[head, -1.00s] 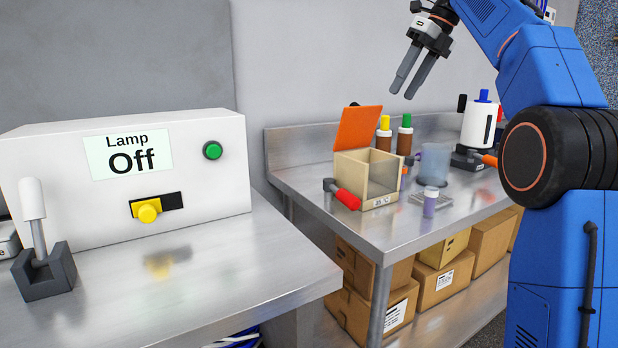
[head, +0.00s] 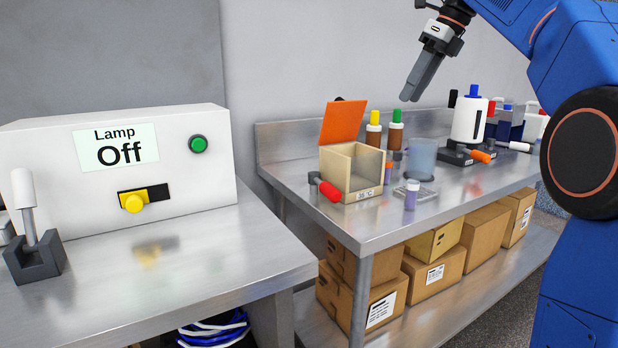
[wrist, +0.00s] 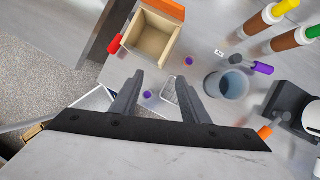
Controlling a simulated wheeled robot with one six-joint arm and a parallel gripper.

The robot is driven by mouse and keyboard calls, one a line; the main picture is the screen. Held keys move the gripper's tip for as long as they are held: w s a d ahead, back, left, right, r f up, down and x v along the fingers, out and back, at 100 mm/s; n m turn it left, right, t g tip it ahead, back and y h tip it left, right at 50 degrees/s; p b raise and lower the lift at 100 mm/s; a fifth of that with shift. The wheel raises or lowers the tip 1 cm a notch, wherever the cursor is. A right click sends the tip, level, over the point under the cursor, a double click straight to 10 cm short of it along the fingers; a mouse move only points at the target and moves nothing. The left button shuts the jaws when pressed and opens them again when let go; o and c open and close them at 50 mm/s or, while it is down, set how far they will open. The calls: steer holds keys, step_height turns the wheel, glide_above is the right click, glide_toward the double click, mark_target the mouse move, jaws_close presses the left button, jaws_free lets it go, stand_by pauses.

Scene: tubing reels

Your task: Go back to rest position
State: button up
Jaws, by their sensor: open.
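My gripper (head: 418,82) hangs from my blue arm at the upper right of the head view, in the air above the steel bench (head: 372,232). It holds nothing. In the head view its fingers overlap, seen from the side. In the wrist view the two fingers of my gripper (wrist: 163,90) stand well apart with a clear gap between them. Through that gap the bench top shows far below, with a small purple-capped vial (wrist: 147,94) on it.
The bench carries an open box with an orange lid (head: 343,121), two brown bottles (head: 395,137), a bluish beaker (head: 421,160) and a white device (head: 469,120). Cartons (head: 432,274) fill the lower shelf. At left stands a lamp panel reading Off (head: 116,145) and a lever (head: 33,235).

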steer(key=s+d+f+n+t+h, duration=0.1)
steer(key=s+d+f+n+h, duration=0.1)
steer(key=s+f+n, duration=1.1)
steer(key=s+d+f+n+t+h, duration=0.1)
steer(key=s+d+f+n+h, duration=0.1)
steer(key=s+f+n, duration=1.1)
steer(key=s+f, duration=0.5)
steer(key=f, duration=0.3)
steer(key=s+f, duration=0.6)
steer(key=f, duration=0.2)
steer(key=shift+f, duration=0.3)
